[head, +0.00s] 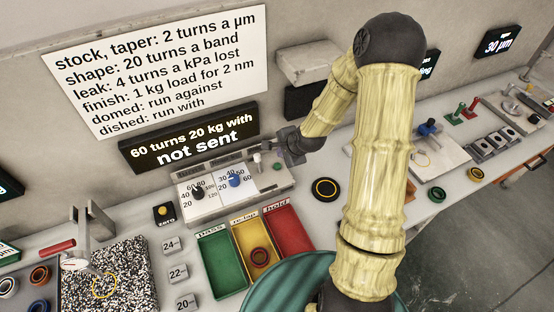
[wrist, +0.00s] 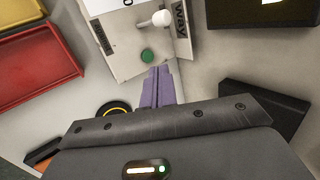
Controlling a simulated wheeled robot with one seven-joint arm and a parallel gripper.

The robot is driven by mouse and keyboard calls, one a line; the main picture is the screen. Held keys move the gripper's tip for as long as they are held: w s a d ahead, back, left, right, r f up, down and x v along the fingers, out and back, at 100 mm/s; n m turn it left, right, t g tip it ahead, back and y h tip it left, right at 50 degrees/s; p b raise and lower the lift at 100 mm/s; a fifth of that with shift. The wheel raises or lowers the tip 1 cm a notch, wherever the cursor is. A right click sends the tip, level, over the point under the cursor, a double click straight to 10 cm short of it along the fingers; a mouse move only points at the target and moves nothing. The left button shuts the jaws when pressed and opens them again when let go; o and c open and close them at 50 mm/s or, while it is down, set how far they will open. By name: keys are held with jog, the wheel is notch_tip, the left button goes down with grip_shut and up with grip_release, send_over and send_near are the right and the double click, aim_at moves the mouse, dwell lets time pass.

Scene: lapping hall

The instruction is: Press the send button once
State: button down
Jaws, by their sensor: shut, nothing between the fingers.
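A green round button (wrist: 147,55), which I take for the send button, sits on the pale control box (head: 233,203), at the box's right end in the head view. In the wrist view it lies just beyond my gripper's tips (wrist: 158,70). The purple fingers are together with nothing between them. In the head view my gripper (head: 280,150) is at the right end of the box, by the white-knobbed lever (wrist: 160,18). I cannot tell whether the tips touch the button. The black display (head: 190,138) reads "60 turns 20 kg with not sent".
The box carries a black dial (head: 198,192) and a blue dial (head: 235,181). Green, yellow and red trays (head: 288,232) stand in front. A black disc with a yellow ring (head: 325,189) lies to the right. A zero button (head: 163,213) is left of the box.

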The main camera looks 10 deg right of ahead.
jog(key=w+m, duration=0.1)
jog(key=m, duration=0.1)
jog(key=w+m+t+p, duration=0.1)
jog(key=w+m, duration=0.1)
jog(key=w+f+m+t+y, duration=0.1)
jog(key=m, duration=0.1)
jog(key=shift+w+d+f+m+p, duration=0.1)
jog(key=shift+w+d+m+p, duration=0.05)
jog(key=shift+w+m+p, duration=0.2)
jog(key=b, duration=0.6)
send_over(280, 167)
notch_tip(280, 167, down, 7)
jog(key=shift+r, duration=0.15)
jog(key=shift+f+b, duration=0.5)
jog(key=shift+f, duration=0.55)
dwell(0.5)
jog(key=shift+f, duration=0.4)
